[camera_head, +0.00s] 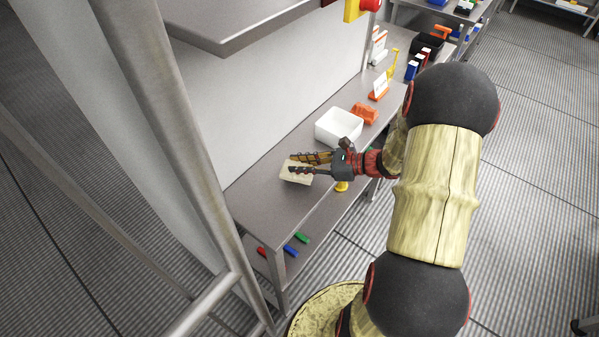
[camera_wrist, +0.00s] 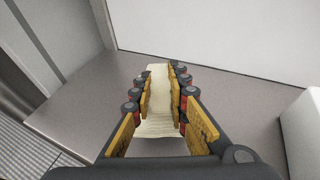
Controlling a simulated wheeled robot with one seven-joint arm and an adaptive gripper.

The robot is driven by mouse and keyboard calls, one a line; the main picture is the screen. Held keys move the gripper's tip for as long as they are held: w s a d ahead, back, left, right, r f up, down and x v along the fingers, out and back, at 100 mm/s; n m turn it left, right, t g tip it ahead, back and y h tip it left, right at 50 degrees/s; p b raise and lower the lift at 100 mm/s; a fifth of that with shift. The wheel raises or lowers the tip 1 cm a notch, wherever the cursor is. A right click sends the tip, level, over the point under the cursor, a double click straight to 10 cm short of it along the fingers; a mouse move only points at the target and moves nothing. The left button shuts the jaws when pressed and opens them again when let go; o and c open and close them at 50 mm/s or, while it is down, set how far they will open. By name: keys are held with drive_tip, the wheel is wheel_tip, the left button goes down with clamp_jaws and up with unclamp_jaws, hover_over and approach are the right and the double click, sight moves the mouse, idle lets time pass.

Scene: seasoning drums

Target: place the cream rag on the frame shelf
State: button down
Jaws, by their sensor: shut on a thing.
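The cream rag (camera_head: 297,177) is at the near end of a long grey metal bench (camera_head: 262,197). It also shows in the wrist view (camera_wrist: 158,84), between and beyond the finger pads. My gripper (camera_head: 291,163) reaches over the bench from the right and is shut on the rag, with a finger on each side of it. I cannot tell whether the rag touches the bench top. A grey upper shelf (camera_head: 235,35) juts out at the top left. The pictures do not make clear which surface is the frame shelf.
A white bin (camera_head: 338,128) stands close beyond my gripper, with an orange part (camera_head: 364,113) behind it. A grey post (camera_head: 175,130) rises at the left. Small red, blue and green things (camera_head: 291,250) lie low under the bench. The bench's near end is clear.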

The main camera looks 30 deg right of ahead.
drive_tip(key=shift+f+b, duration=0.45)
drive_tip(key=shift+f, duration=1)
drive_tip(key=shift+f, duration=0.15)
drive_tip(key=c, duration=1.7)
unclamp_jaws()
drive_tip(key=shift+c, duration=0.2)
